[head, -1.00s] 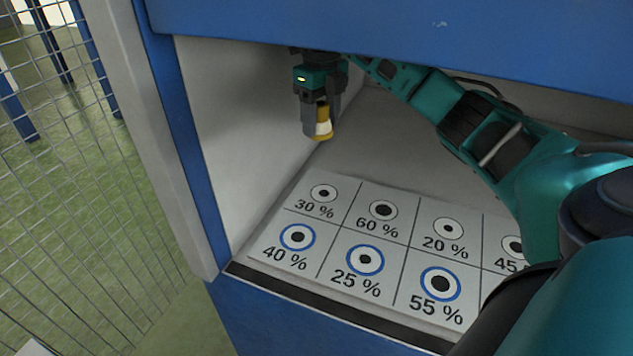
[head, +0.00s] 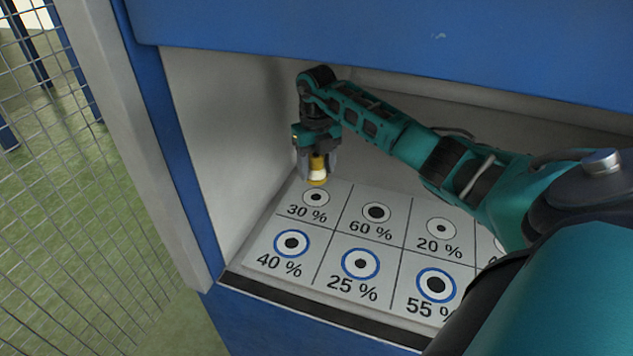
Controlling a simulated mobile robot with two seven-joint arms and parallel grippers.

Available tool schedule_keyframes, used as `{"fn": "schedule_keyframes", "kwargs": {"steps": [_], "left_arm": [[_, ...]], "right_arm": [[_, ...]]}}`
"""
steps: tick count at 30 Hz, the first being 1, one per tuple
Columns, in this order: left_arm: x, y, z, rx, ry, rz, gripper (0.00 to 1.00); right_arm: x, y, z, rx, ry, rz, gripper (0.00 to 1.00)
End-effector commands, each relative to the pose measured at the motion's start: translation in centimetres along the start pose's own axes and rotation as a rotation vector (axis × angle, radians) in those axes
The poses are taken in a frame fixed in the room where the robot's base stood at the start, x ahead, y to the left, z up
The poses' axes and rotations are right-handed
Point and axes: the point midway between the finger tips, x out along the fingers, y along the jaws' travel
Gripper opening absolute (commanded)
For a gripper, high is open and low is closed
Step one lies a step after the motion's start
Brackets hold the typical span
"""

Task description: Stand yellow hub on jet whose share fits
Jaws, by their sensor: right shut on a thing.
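My right gripper (head: 317,165) points down and is shut on the yellow hub (head: 317,178), which has a pale band around it. The hub is upright, just above or behind the 30 % jet (head: 316,197); whether it touches the board I cannot tell. The board (head: 340,215) carries jets as dark dots in rings with printed shares. The back row shows 30 %, 60 % (head: 376,212) and 20 % (head: 441,228). The front row has blue rings: 40 % (head: 292,243), 25 % (head: 360,264) and 55 % (head: 436,285). My left gripper is not in view.
The board lies in a recess with a pale left wall (head: 215,150) and a blue beam (head: 400,40) above its front. My right arm hides the board's right part. A wire fence (head: 80,200) stands at the left.

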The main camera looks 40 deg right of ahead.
Motion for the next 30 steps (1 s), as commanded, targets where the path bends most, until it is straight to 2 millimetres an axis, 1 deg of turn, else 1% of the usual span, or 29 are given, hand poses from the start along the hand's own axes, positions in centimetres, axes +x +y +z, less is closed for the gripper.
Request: {"fn": "schedule_keyframes", "kwargs": {"steps": [1,3,8,15,17,23,27,28,30], "left_arm": [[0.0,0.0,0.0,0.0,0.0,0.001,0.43],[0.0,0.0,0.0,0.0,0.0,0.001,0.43],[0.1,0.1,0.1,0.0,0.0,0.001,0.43],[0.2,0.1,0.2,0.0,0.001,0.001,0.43],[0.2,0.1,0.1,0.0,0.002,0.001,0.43],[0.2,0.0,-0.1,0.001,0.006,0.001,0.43],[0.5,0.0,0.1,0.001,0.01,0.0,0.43],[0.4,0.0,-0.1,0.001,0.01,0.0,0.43],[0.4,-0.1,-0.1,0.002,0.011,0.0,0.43]], "right_arm": [[0.7,0.0,0.0,0.0,0.0,0.002,0.12],[1.2,0.0,0.1,0.0,-0.001,0.002,0.12],[2.2,0.0,0.1,-0.001,-0.002,0.002,0.12],[5.6,0.1,0.0,0.0,0.0,0.002,0.12],[5.8,0.0,0.0,0.0,-0.001,0.001,0.12],[5.8,0.0,0.1,-0.001,-0.003,0.0,0.12],[6.2,0.0,0.1,-0.001,-0.003,0.001,0.12],[6.2,0.0,0.1,-0.001,-0.002,0.001,0.59],[6.1,0.0,0.0,-0.001,-0.001,0.001,0.66]]}}
